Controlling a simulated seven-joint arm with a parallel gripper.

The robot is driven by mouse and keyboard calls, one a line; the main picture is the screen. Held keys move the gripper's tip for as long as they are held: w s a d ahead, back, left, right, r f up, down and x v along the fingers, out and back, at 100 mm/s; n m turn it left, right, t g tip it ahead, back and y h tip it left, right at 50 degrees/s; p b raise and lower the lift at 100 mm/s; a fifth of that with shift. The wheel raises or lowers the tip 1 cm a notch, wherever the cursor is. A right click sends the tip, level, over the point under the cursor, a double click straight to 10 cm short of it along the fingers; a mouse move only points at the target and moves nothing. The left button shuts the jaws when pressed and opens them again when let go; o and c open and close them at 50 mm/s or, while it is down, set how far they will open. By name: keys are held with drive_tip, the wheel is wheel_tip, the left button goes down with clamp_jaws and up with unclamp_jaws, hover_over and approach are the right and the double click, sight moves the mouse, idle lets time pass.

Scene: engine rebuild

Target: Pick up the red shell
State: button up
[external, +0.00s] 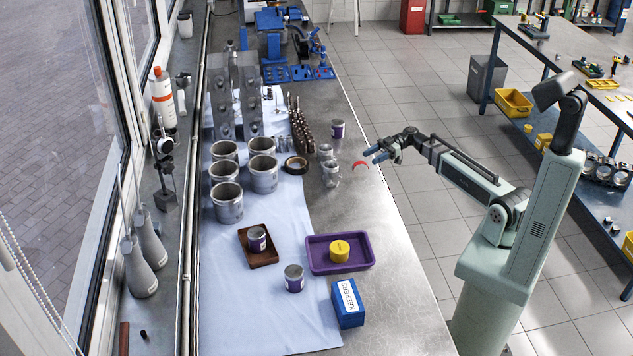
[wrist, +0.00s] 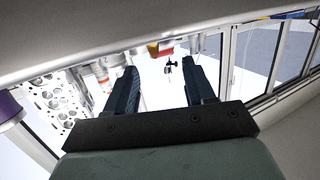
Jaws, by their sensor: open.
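The red shell (external: 361,164) is a small curved red piece on the metal bench, near its right edge. My gripper (external: 372,154) is open and close beside the shell, at the bench edge. I cannot tell from the external view how far above or beside it the fingers are. In the wrist view, my two dark fingers (wrist: 162,85) are spread apart with nothing visible held between them. I cannot make out the shell for certain in the wrist view.
A purple-labelled can (external: 338,128) stands behind. Grey cylinder liners (external: 263,175), a purple tray (external: 315,256) and a blue KEEPERS box (external: 348,305) are farther off. Bare bench lies in front of the shell.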

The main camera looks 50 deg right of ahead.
sight(361, 162)
drive_tip(key=shift+x, duration=2.55)
drive_tip(key=shift+r, duration=0.1)
clamp_jaws()
